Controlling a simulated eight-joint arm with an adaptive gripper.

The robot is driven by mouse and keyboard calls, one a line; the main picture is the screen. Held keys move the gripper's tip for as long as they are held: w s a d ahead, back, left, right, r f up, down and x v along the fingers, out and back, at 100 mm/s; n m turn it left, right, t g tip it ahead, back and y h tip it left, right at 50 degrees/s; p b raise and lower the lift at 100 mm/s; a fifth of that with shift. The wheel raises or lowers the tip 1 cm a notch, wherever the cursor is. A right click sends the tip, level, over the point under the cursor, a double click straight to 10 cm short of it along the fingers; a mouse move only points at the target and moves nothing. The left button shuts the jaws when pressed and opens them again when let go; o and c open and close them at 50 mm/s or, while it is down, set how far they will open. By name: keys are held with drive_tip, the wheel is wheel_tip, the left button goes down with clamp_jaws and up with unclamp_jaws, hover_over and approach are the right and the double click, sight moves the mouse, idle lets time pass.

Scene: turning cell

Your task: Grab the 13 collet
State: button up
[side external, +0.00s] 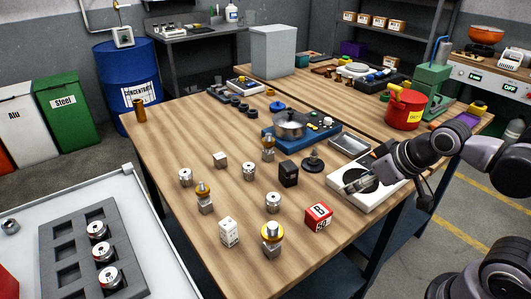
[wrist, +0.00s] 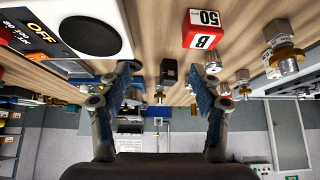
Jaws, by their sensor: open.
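Several silver collets stand loose on the wooden table in the side view: one at the left (side external: 185,177), one in the middle (side external: 249,170) and one nearer the front (side external: 273,203). More collets (side external: 103,252) sit in a grey slotted tray (side external: 62,251) at the lower left. No number is legible on any of them, so I cannot tell which is the 13. My gripper (side external: 347,187) is over the white device at the table's right side, apart from the loose collets. In the wrist view my gripper (wrist: 162,88) is open, with nothing held between its fingers.
A red and white box (side external: 318,216), a black block (side external: 288,173) and a white block (side external: 228,232) stand near the collets. Gold-ringed tool holders (side external: 271,238) stand among them. The white device with a black disc (wrist: 86,33) lies close to my gripper.

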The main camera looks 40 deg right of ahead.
drive_tip(key=w+a+r+n+g, duration=0.2)
drive_tip(key=w+r+n, duration=0.4)
drive_tip(key=w, duration=0.1)
drive_tip(key=n+g, duration=0.5)
drive_tip(key=n, duration=1.5)
hover_over(249, 165)
wheel_tip(249, 165, down, 4)
drive_tip(key=shift+a+f, duration=0.1)
drive_tip(key=shift+f, duration=5.3)
clamp_jaws()
